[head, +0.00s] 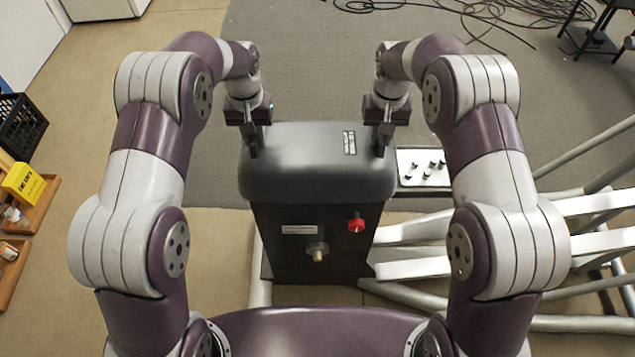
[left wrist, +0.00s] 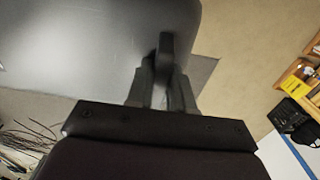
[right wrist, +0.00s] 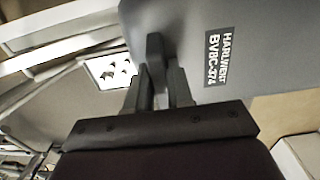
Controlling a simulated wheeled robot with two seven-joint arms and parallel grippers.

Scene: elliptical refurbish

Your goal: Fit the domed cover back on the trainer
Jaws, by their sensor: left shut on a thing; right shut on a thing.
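The domed cover (head: 318,175) is dark grey with rounded edges and a small label. It is over the top of the black trainer body (head: 290,255), which has a red knob (head: 356,225) and a brass-coloured fitting on its front. I cannot tell whether the cover rests on the body or is held just above it. My left gripper (head: 253,147) is shut on a dark tab at the cover's left side, also seen in the left wrist view (left wrist: 165,85). My right gripper (head: 381,143) is shut on a matching tab at its right side; the right wrist view shows it against the labelled cover (right wrist: 190,50).
A white tray (head: 406,180) with several small dark pieces is right of the cover. Pale frame bars (head: 430,232) extend right of the body. A yellow box (head: 24,183) and a black crate are far left. Cables lie on the grey mat (head: 320,60) behind.

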